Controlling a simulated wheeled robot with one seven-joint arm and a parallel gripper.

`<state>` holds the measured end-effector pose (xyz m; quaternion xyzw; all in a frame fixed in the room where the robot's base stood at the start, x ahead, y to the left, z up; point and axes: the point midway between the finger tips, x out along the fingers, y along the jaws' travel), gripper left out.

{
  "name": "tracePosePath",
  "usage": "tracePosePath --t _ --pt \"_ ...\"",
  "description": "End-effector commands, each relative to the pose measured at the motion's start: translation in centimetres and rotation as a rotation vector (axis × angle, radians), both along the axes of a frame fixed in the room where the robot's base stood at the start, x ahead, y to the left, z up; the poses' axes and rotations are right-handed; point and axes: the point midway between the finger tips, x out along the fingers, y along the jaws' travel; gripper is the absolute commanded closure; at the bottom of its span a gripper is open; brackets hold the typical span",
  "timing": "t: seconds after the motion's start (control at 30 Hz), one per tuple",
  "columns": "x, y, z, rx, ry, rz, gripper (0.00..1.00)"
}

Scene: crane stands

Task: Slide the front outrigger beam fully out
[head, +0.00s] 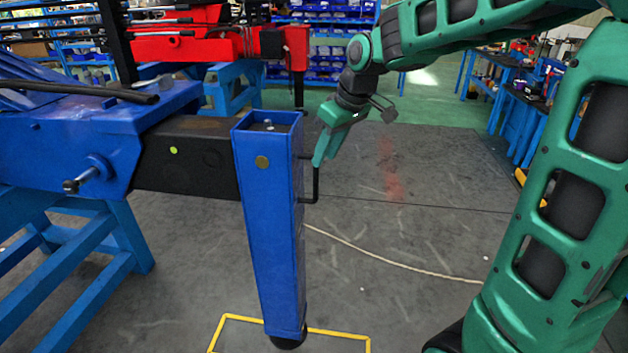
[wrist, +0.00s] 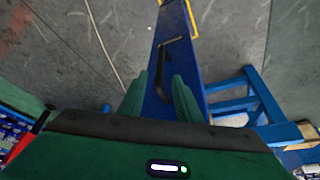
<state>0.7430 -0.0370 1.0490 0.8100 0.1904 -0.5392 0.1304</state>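The front outrigger beam (head: 185,158) is a black box beam with a green dot. It shows between the blue housing (head: 75,140) at the left and the upright blue leg (head: 268,220) at its right end. A black bar handle (head: 316,185) is on the leg's right side and also shows in the wrist view (wrist: 163,88). My gripper (head: 318,163) is at the handle's upper part. In the wrist view its two green fingers (wrist: 160,75) stand apart, with the handle between them. Contact with the handle cannot be told.
A yellow outline (head: 340,333) marks the floor around the leg's black foot (head: 289,342). Blue trestles (head: 100,250) carry the housing. A red crane unit (head: 200,45) stands behind. A pale rope (head: 390,262) lies on the floor. The floor right of the leg is largely clear.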

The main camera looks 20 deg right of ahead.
Motion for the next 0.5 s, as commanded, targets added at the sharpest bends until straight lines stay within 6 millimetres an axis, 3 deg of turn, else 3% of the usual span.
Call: tracePosePath --t 0.5 --pt "2.7 1.2 -7.7 -0.001 0.005 -0.005 0.69"
